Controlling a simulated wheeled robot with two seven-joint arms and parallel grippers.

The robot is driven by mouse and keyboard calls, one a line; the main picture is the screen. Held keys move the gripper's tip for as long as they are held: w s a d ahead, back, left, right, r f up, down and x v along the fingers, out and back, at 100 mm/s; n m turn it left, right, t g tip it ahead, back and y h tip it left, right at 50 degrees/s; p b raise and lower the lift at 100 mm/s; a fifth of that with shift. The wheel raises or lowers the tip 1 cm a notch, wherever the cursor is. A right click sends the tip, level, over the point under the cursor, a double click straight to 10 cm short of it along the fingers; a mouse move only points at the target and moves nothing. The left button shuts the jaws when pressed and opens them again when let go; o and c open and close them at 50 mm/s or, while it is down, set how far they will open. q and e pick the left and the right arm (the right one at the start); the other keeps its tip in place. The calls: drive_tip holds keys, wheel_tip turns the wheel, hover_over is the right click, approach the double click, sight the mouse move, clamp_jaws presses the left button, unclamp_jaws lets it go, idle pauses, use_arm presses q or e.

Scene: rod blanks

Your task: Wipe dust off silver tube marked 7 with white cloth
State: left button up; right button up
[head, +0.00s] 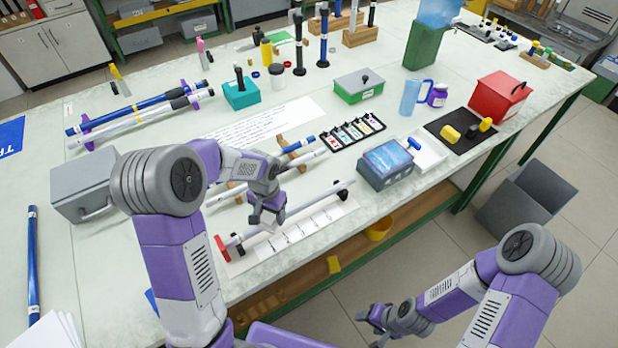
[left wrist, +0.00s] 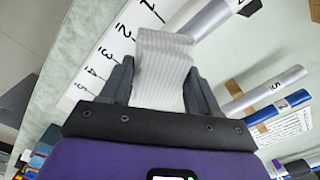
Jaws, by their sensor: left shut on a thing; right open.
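My left gripper (head: 266,215) is shut on a white ribbed cloth (left wrist: 162,68), which sticks out beyond its fingers (left wrist: 160,85) in the left wrist view. In the head view, a silver tube (head: 318,200) lies across black supports on the numbered sheet, with a red piece at its left end. My left gripper is over the left part of this tube. A silver tube (left wrist: 205,18) also shows just beyond the cloth in the left wrist view; I cannot tell whether they touch. No 7 or dust is readable. My right gripper (head: 376,325) is open and empty, off the table's front.
Behind the gripper, a silver tube marked 5 (left wrist: 270,90) and a blue tube marked 2 (left wrist: 280,108) lie on wooden rests. A blue-grey box (head: 385,170) stands right of the supported tube. A grey box (head: 82,190) with a handle stands to the left.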

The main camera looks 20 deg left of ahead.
use_arm(q)
wheel_tip(320, 180, up, 3)
drive_tip(key=shift+p, duration=0.7)
drive_tip(key=shift+w+r+p, duration=0.1)
drive_tip(key=shift+r+p, duration=0.5)
drive_tip(key=shift+r, duration=0.1)
drive_tip(key=shift+r+p, duration=1.45)
drive_tip(key=shift+r, duration=0.45)
